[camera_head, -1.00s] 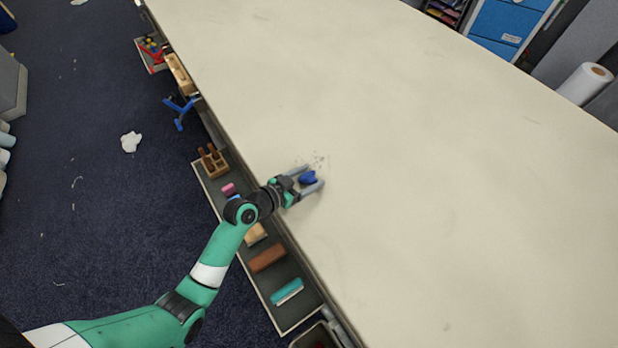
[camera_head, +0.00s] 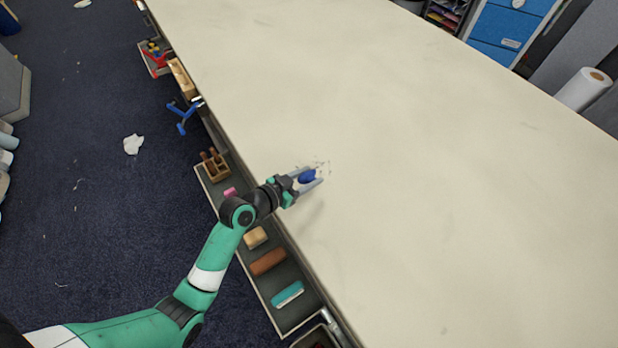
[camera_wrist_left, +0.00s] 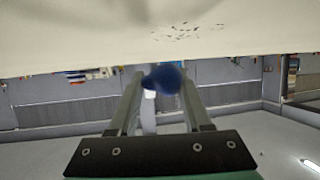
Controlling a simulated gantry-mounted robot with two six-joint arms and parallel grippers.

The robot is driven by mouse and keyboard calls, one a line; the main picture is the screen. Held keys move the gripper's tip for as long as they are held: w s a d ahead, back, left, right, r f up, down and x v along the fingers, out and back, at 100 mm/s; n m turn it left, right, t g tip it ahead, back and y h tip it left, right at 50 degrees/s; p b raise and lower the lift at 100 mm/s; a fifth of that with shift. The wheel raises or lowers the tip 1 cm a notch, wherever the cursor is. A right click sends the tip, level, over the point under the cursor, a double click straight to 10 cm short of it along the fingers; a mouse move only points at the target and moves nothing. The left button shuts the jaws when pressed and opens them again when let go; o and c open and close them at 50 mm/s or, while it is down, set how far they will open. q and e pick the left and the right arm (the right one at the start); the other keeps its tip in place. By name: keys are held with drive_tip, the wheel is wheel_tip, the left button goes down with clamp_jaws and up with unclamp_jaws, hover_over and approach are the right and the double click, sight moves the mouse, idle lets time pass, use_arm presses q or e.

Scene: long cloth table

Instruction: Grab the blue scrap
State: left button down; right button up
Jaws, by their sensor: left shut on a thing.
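The blue scrap (camera_head: 307,176) is a small dark blue lump between the fingers of my left gripper (camera_head: 311,178). In the left wrist view the blue scrap (camera_wrist_left: 163,79) sits between the tips of the two grey fingers of the left gripper (camera_wrist_left: 160,85). The left gripper is shut on it, near the table's left edge. A shadow falls on the cloth below the gripper, so the scrap appears to be held above the table. My right gripper is not in view.
The pale cloth table (camera_head: 430,170) is mostly bare, with small dark specks (camera_head: 318,164) beside the gripper. A shelf along the table's edge holds a brown block (camera_head: 268,262) and a teal block (camera_head: 288,293). A paper roll (camera_head: 584,89) stands beyond the far side.

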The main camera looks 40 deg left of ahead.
use_arm(q)
drive_tip(key=s+d+r+p, duration=0.3)
drive_tip(key=s+d+r, duration=0.4)
drive_tip(key=s, duration=0.4)
drive_tip(key=shift+d+r, duration=0.2)
drive_tip(key=shift+r, duration=0.7)
